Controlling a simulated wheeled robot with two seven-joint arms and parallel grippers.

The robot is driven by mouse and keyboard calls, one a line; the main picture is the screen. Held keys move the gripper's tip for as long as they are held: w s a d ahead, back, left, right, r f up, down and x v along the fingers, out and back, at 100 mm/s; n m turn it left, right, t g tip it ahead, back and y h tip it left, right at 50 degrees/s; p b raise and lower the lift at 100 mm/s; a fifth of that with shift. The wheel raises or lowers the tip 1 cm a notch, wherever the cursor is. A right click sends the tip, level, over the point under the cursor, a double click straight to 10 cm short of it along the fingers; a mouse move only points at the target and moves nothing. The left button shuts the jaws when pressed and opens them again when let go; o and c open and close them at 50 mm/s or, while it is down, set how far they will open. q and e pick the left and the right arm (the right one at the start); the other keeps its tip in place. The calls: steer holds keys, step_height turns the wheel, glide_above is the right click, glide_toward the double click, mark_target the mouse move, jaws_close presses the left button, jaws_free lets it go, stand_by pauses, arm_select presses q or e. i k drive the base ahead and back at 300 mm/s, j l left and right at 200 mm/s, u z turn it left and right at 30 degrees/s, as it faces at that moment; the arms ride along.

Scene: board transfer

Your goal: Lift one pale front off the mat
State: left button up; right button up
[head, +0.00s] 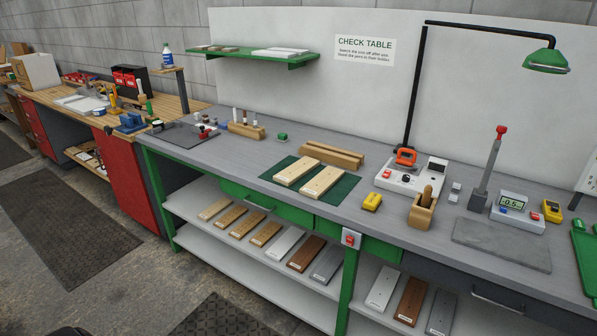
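Two pale fronts lie side by side on the dark green mat on the grey check table. The left pale front (297,172) and the right pale front (323,181) are flat, narrow boards with a small gap between them. The mat (345,190) shows around them. Neither of my grippers is in the head view, so nothing is seen touching the fronts.
A wooden block rack (332,155) stands just behind the mat. A yellow device (371,202) and a white instrument (412,180) with an orange part are to the right. A lamp post (416,90) rises behind. Several boards lie on the lower shelf (205,232).

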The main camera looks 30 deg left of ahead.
mark_target(289, 177)
steer(key=j+z, duration=0.2)
steer(key=z, duration=0.25)
steer(key=j+z, duration=0.25)
steer(key=z, duration=0.2)
steer(key=j+z, duration=0.1)
steer(key=j, duration=0.35)
steer(key=j+z, duration=0.15)
steer(key=j, duration=0.25)
steer(key=k+j+z, duration=0.1)
steer(key=j, duration=0.3)
steer(key=k+j+z, duration=0.15)
steer(key=j, duration=0.25)
steer(key=j+z, duration=0.1)
steer(key=j, duration=0.35)
steer(key=k+j+z, duration=0.15)
steer(key=j, duration=0.2)
